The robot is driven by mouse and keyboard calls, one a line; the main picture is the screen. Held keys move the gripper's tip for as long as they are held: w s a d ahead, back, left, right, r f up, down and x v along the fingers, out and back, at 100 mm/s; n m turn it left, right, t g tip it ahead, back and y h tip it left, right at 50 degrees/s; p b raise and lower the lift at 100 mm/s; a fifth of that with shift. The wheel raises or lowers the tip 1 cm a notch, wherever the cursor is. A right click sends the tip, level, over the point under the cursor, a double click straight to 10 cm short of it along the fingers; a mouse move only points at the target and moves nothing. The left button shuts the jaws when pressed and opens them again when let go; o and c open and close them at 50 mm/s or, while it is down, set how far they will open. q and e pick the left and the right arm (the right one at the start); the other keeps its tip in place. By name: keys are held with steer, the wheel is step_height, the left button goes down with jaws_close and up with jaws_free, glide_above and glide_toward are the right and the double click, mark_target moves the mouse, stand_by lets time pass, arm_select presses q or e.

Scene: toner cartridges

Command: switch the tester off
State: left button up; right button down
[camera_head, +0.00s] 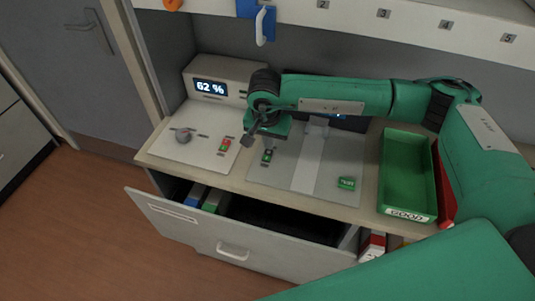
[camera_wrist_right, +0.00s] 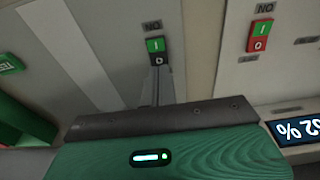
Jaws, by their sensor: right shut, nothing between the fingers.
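The tester panel (camera_head: 284,171) is a light grey plate on the counter with a rocker switch (camera_head: 267,156) at its left and a green button (camera_head: 346,183) at its front right. In the right wrist view the same rocker switch (camera_wrist_right: 156,51) has a green "I" half and a black "O" half. My right gripper (camera_wrist_right: 157,75) is shut and empty, with its tips at or just short of the "O" end; I cannot tell whether they touch. In the head view my right arm reaches over the panel from the right. My left gripper is not in view.
A second panel with a knob (camera_head: 183,135) and a green-red switch (camera_head: 225,145) is at the left, before a display (camera_head: 210,88) reading 62 %. A green tray (camera_head: 408,178) labelled GOOD stands right. An open drawer (camera_head: 232,252) juts out below. Numbered shelf edge runs above.

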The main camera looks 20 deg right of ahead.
mark_target(269, 152)
stand_by(0.4)
steer(key=shift+f+b, duration=0.9)
steer(key=shift+f, duration=0.05)
stand_by(0.3)
steer(key=shift+r, duration=0.15)
steer(key=shift+r+p, duration=1)
steer(key=shift+r, duration=2.45)
steer(key=shift+f, duration=0.1)
